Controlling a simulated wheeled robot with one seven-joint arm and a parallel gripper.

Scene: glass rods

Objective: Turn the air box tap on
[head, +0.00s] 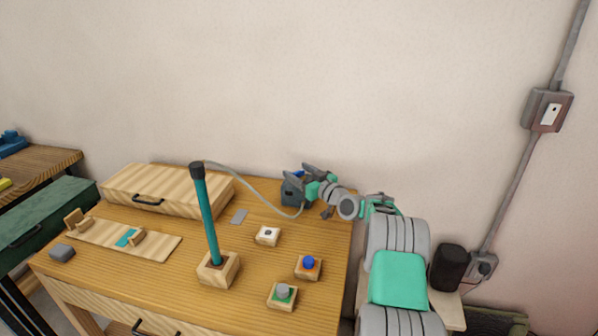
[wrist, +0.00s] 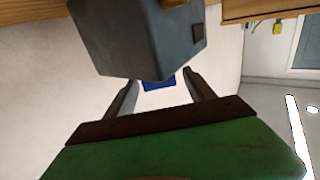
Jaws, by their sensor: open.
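The air box (head: 292,194) is a small blue-grey box at the back right of the wooden table. In the wrist view it fills the top middle (wrist: 140,38). Its blue tap (head: 297,174) shows on top in the head view, partly hidden by my gripper. In the wrist view, part of the blue tap (wrist: 158,82) shows past the box's edge, between my fingers. My gripper (wrist: 160,84) is open, with one finger on either side of the tap in that view. I cannot tell whether the fingers touch it.
A grey hose (head: 262,199) runs from the box toward a teal rod (head: 208,217) with a black cap, upright in a wooden block. Wooden button blocks, including a blue one (head: 308,266), stand in front. A wooden case (head: 165,188) lies left; the wall is close behind.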

